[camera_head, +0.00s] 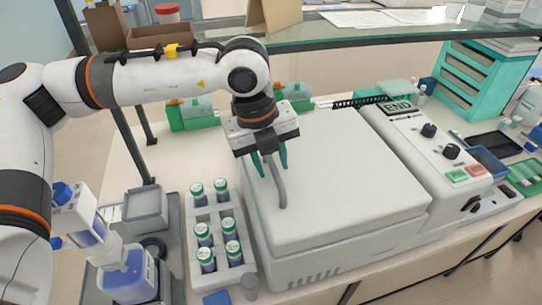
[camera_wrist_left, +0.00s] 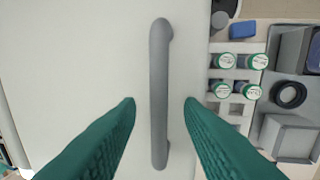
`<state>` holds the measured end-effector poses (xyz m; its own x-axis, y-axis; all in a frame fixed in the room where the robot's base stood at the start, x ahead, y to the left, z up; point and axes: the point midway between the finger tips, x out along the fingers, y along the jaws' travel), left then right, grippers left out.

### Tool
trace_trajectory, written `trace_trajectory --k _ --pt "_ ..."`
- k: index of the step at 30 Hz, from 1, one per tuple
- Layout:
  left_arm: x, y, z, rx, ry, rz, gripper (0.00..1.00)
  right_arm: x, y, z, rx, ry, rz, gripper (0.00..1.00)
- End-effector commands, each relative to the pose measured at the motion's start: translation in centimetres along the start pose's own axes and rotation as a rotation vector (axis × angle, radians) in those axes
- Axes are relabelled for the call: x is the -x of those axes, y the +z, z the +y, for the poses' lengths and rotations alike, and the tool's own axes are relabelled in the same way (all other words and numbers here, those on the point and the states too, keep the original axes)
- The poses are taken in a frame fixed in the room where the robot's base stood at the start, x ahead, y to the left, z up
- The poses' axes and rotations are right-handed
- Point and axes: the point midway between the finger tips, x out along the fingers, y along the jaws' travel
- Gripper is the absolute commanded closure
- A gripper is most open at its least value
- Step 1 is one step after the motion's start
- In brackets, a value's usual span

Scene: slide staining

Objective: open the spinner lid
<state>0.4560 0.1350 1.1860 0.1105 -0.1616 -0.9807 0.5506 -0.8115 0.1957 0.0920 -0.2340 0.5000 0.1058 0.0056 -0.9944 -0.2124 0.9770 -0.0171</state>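The spinner (camera_head: 320,245) is a large white box with a closed, flat lid (camera_head: 345,170) and a control panel (camera_head: 420,135) on its right. A grey bar handle (camera_head: 279,188) stands on the left part of the lid. My left gripper (camera_head: 270,168) is above the handle's far end, pointing down. In the left wrist view its green fingers (camera_wrist_left: 160,102) are open, one on each side of the handle (camera_wrist_left: 159,90), with gaps on both sides. My right gripper is not in view.
A grey rack (camera_head: 220,235) of green-capped vials stands just left of the spinner. A bottle (camera_head: 128,275) and a scale-like grey device (camera_head: 146,208) are farther left. A glass shelf (camera_head: 340,32) spans the back. Green-lidded boxes (camera_head: 190,113) stand behind.

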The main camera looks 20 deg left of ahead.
Motion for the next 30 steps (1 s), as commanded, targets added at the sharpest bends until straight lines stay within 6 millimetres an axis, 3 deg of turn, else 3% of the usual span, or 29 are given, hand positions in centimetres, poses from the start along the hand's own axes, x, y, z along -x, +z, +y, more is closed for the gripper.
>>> trace_trajectory --k 6,12,13,23,30 --pt "-0.1 0.0 0.0 0.000 0.000 0.000 0.66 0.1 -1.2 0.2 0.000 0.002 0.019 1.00" --pt "0.0 0.0 0.0 0.000 0.000 -0.001 0.99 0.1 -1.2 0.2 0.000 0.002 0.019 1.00" --pt "0.0 0.0 0.0 0.000 0.000 -0.001 1.00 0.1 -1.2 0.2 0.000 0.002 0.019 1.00" --pt "0.3 0.0 0.1 0.000 0.000 -0.001 1.00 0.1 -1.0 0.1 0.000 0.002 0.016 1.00" --pt "2.7 0.0 1.4 -0.001 0.004 0.000 1.00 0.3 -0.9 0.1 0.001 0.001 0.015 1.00"
